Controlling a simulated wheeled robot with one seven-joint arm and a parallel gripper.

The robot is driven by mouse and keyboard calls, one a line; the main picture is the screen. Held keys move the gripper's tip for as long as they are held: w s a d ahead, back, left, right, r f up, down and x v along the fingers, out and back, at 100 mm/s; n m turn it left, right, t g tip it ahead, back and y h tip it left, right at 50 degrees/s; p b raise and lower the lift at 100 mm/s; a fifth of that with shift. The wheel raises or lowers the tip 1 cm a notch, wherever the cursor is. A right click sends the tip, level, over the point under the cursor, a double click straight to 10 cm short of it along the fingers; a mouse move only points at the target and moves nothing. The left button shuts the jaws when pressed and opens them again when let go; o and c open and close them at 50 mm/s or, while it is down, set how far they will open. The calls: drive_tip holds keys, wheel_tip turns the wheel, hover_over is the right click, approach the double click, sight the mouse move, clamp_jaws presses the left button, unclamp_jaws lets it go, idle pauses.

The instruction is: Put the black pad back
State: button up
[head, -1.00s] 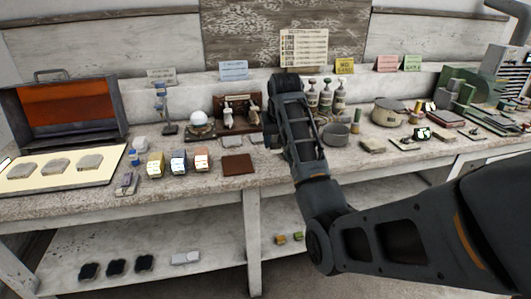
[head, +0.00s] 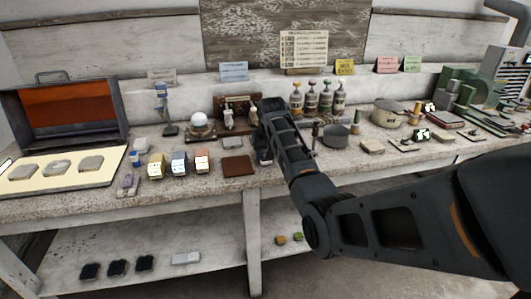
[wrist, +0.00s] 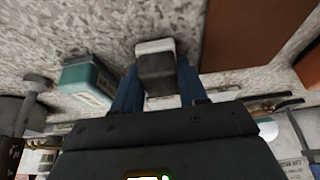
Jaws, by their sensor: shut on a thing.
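My gripper (wrist: 157,88) is shut on a small dark block with a pale edge, which looks like the black pad (wrist: 156,68). Its blue fingers stand on both sides of the block in the wrist view. The speckled bench top lies below it; I cannot tell whether the block touches it. In the head view my gripper (head: 266,156) is low over the bench, just right of the brown mat (head: 238,166), and my arm hides most of the block. Several dark square pads (head: 118,268) lie on the lower shelf at the left.
A teal box (wrist: 88,80) is close beside my gripper in the wrist view. A wooden rack (head: 238,112) stands behind, several bottles (head: 325,100) and a grey pot (head: 335,136) to the right. Small coloured boxes (head: 180,163) stand left of the mat. The mat is bare.

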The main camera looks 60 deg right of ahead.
drive_tip(key=shift+f, duration=0.15)
drive_tip(key=o, duration=0.9)
drive_tip(key=shift+o, duration=0.2)
drive_tip(key=v, duration=1.2)
